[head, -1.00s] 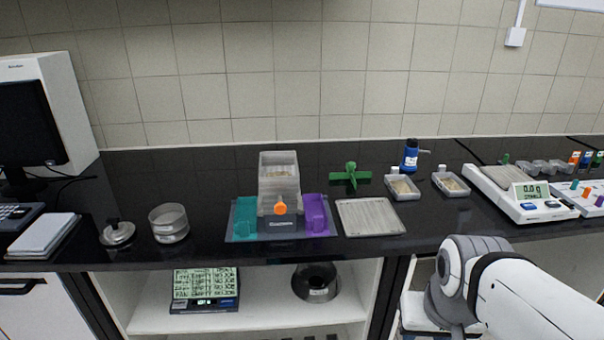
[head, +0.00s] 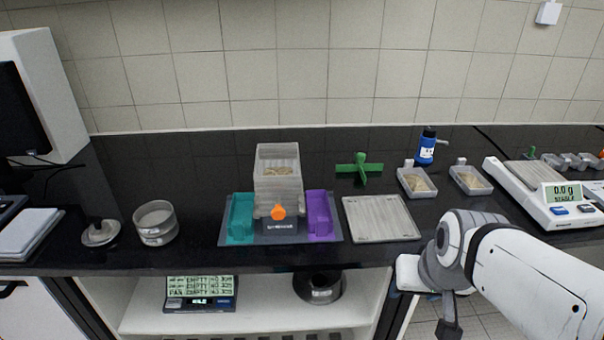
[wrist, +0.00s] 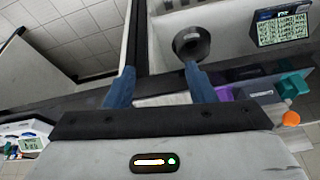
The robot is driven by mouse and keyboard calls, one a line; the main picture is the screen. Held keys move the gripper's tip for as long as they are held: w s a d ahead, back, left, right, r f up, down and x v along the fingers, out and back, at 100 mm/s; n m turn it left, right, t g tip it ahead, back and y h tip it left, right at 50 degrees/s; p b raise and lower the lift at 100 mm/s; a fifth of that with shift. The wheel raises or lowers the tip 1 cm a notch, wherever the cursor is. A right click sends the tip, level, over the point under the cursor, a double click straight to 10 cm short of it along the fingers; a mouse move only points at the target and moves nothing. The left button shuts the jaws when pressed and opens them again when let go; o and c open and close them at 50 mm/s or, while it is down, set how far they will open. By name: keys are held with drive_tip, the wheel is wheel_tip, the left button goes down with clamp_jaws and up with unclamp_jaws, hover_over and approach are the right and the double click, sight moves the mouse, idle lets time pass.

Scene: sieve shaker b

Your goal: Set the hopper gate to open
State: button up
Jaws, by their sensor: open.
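The hopper (head: 279,180) is a clear stacked box with grainy material inside, standing on a dark base on the counter. An orange knob (head: 278,212) is on its front, probably the gate control; I cannot tell the gate's setting. The orange knob also shows at the right of the wrist view (wrist: 291,118). A teal block (head: 240,217) and a purple block (head: 319,215) flank the hopper. My gripper (wrist: 160,80) is open and empty, its two blue fingers apart. It is well away from the knob, with my arm at the lower right of the head view.
A ribbed tray (head: 381,218) and a green cross-shaped piece (head: 359,168) are right of the hopper. A round sieve (head: 156,223) and a lid (head: 101,233) are left. A scale (head: 550,195) stands far right. A shelf below holds a display (head: 200,292) and a dark round pan (head: 318,287).

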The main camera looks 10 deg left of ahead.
drive_tip(key=w+a+f+n+t+y+b, duration=0.1)
drive_tip(key=w+a+t+y, duration=0.15)
drive_tip(key=w+a, duration=0.35)
drive_tip(key=w+a+f+n+t+y, duration=0.1)
drive_tip(key=w+a+t, duration=0.25)
drive_tip(key=a, duration=0.45)
drive_tip(key=t+b, duration=0.2)
drive_tip(key=t, duration=0.4)
approach(278, 215)
drive_tip(key=shift+y, duration=0.25)
drive_tip(key=w, duration=0.2)
drive_tip(key=w+f, duration=0.1)
drive_tip(key=w, duration=0.1)
drive_tip(key=w+f, duration=0.1)
drive_tip(key=w, duration=0.1)
drive_tip(key=shift+a, duration=0.1)
drive_tip(key=shift+s+a+r+t, duration=0.35)
drive_tip(key=shift+s+a+t, duration=0.25)
drive_tip(key=shift+t, duration=0.1)
drive_tip(key=p+x, duration=0.1)
drive_tip(key=x, duration=0.6)
drive_tip(key=shift+w+d, duration=0.1)
drive_tip(key=shift+w, duration=0.2)
clamp_jaws()
